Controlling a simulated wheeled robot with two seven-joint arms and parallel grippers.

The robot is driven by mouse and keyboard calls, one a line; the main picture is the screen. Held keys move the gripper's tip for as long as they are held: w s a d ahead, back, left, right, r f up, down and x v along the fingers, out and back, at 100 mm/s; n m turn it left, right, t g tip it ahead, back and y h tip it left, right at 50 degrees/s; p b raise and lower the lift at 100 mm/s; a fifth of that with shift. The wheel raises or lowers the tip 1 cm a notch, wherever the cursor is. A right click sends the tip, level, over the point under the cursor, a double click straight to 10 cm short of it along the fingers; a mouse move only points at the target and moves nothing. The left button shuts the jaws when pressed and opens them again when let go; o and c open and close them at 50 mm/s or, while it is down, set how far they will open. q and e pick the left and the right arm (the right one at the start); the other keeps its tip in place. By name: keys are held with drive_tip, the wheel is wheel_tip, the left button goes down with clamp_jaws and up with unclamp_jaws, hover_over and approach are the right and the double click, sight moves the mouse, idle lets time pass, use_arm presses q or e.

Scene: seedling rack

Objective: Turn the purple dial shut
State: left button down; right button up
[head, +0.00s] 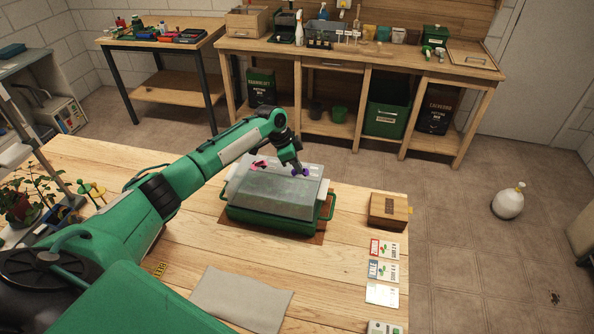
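The purple dial (303,172) is on the top of a greyish clear cover (274,190), near its far right part. The cover sits on a green tray (270,223) on the wooden table. My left arm reaches in from the left, and its gripper (297,167) points down right at the purple dial, partly hiding it. The fingers are too small to tell whether they are open, shut or touching the dial. A pink dial (259,165) sits to the left on the same cover, partly behind my arm. My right gripper is not in view.
The table (340,270) holds a small wooden box (389,210), seed packets (384,250) along the right edge, and a grey cloth (241,298) in front. Potted plants (25,200) stand at the left. Bare table lies between the tray and the packets.

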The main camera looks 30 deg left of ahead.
use_arm(q)
drive_tip(key=shift+w+m+g+h+b, duration=0.15)
drive_tip(key=shift+m+g+b, duration=0.2)
drive_tip(key=shift+m+b, duration=0.45)
drive_tip(key=shift+w+m+g+h+b, duration=0.15)
drive_tip(key=shift+m+g+b, duration=0.3)
drive_tip(key=shift+m, duration=0.55)
drive_tip(key=shift+s, duration=0.1)
drive_tip(key=c, duration=1.6)
unclamp_jaws()
